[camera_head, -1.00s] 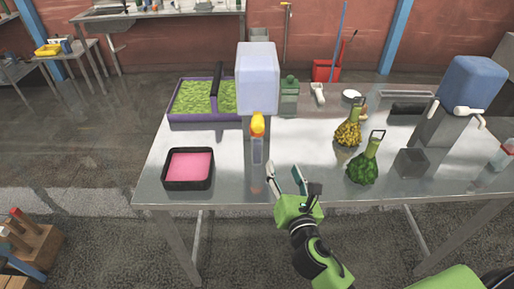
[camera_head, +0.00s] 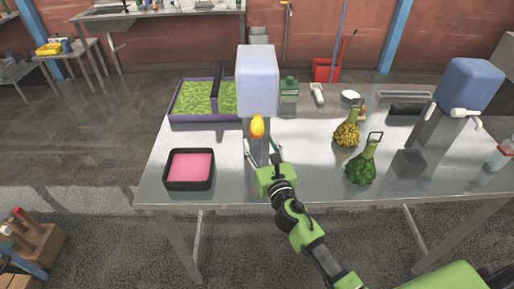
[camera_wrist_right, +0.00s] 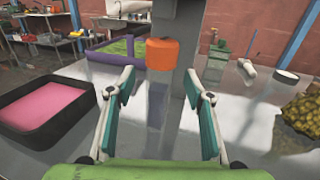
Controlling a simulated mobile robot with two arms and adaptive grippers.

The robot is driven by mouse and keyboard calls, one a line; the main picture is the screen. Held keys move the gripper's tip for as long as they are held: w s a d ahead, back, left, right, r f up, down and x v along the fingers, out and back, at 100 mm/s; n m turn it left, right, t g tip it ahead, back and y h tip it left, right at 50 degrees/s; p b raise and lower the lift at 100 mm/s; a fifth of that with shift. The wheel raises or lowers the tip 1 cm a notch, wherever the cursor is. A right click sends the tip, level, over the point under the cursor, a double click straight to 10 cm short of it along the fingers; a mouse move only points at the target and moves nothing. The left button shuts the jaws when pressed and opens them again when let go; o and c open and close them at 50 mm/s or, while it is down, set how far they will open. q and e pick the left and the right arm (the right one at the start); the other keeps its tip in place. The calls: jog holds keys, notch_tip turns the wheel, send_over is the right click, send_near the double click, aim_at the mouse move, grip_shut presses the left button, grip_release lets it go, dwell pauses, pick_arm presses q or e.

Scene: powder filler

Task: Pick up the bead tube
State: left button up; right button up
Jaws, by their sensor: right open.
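The bead tube is clear, with an orange cap (camera_head: 257,127), and stands upright on the metal table (camera_head: 225,187) in front of a blue-white tank. In the right wrist view its cap (camera_wrist_right: 163,53) is in the upper middle, with the see-through body below it. My right gripper (camera_head: 263,148) is open, its fingers on either side of the tube's body. In the right wrist view, gaps show between both fingers (camera_wrist_right: 160,85) and the tube. My left gripper is not in view.
A black tray of pink material (camera_head: 188,167) sits to the left. Behind are a purple-edged green tray (camera_head: 190,99), the tank (camera_head: 257,80) and a green bottle (camera_head: 289,90). Yellow (camera_head: 346,136) and green (camera_head: 360,170) flask-like items stand to the right.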

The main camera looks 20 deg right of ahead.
aim_at(259, 140)
jog(key=w, duration=0.4)
jog(key=shift+s, duration=0.1)
jog(key=c, duration=0.3)
grip_shut()
jog(key=shift+r, duration=0.1)
